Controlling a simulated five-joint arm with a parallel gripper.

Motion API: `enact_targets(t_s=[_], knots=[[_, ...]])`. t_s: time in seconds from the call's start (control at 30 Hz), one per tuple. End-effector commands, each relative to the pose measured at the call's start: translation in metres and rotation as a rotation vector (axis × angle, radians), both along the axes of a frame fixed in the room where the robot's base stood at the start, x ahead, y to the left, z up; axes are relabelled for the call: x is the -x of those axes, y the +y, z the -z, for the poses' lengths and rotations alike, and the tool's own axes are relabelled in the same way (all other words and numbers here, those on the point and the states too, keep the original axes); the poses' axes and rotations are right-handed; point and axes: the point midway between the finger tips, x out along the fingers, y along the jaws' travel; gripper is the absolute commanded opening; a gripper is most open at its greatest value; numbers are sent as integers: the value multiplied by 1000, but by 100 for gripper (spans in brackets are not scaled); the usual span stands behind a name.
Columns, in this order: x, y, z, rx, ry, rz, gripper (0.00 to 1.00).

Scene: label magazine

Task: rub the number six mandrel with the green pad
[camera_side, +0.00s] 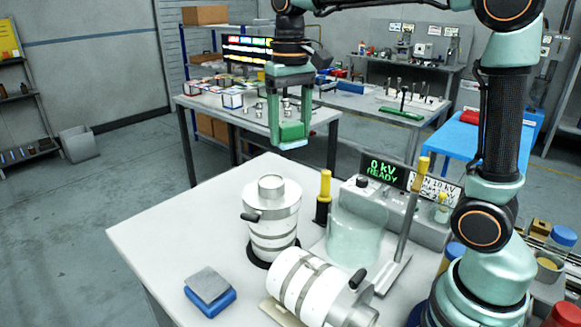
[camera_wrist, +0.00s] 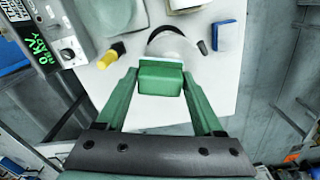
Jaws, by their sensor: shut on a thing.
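My gripper (camera_side: 290,125) hangs in the air above the far part of the near table. It is shut on a green pad (camera_side: 289,134) with a pale blue lower face. In the wrist view, the green pad (camera_wrist: 160,80) sits between the fingertips and covers part of a round white canister (camera_wrist: 174,46) below. No mandrel with a readable six shows. Several small dark upright pegs (camera_side: 398,88) stand on a back bench, too small to identify.
On the near table (camera_side: 150,235) stand an upright white canister (camera_side: 272,222), a lying one (camera_side: 310,285), a blue-and-grey block (camera_side: 210,290) and a tester with a "0 kV READY" display (camera_side: 384,170). A yellow-handled rod (camera_side: 412,210) rises at right. The table's left part is clear.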

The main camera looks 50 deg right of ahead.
Motion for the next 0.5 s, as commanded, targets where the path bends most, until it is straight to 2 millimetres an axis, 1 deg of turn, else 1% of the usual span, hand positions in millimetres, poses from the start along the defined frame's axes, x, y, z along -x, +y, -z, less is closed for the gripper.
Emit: enact_targets(t_s=[0.37,0.43,0.5], knots=[[0,1,1,0,0,-4,24],[2,5,3,0,1,-6,24],[7,13,8,0,0,-8,24]])
